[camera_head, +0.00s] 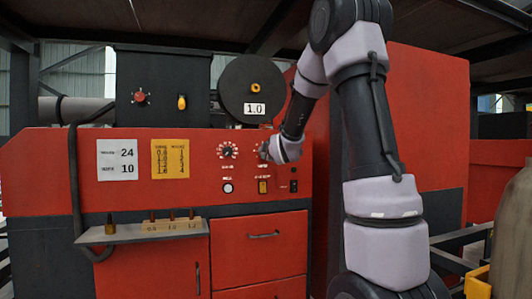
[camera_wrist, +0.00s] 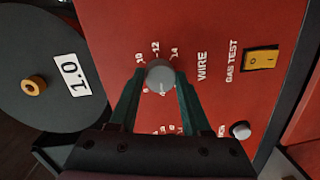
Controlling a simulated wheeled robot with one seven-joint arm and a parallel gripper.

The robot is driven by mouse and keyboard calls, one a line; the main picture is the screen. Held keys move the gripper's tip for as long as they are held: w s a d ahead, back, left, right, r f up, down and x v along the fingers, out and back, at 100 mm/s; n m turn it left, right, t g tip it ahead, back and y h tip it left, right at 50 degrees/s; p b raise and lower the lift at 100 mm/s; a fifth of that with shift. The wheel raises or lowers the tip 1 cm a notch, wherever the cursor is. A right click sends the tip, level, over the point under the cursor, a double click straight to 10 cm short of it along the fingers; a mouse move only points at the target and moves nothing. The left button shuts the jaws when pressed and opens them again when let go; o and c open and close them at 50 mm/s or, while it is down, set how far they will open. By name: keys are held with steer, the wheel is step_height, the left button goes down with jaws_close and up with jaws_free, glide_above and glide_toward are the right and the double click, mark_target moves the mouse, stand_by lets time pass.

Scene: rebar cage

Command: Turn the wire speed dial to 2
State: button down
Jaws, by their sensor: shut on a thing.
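The wire speed dial (camera_wrist: 159,72) is a round grey knob on the red panel, next to the word WIRE in the wrist view. Printed marks 10, 12 and 14 show around its far side; its lower marks are partly covered. I cannot make out a pointer on the knob. My gripper (camera_wrist: 157,84) has its two dark green fingers on opposite sides of the knob, shut on it. In the head view my gripper (camera_head: 268,152) is at the panel and hides the dial.
Another dial (camera_head: 228,150) with a ring of white marks is just left of my gripper. Below are a white button (camera_head: 228,188) and a yellow gas test switch (camera_wrist: 262,60). A dark spool (camera_head: 240,80) marked 1.0 is above. A ledge (camera_head: 140,231) juts out at lower left.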

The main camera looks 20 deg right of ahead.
steer(key=shift+a+f+n+t+h, duration=0.1)
steer(key=shift+n+t+h, duration=0.1)
steer(key=shift+n, duration=2.05)
steer(key=shift+f+n+t+h, duration=0.1)
steer(key=shift+n+t, duration=0.1)
steer(key=shift+n, duration=2.05)
steer(key=shift+c, duration=1.8)
jaws_free()
steer(key=shift+r, duration=0.1)
steer(key=shift+s, duration=0.1)
steer(key=s+a, duration=0.1)
steer(key=s, duration=0.9)
steer(key=shift+s, duration=0.3)
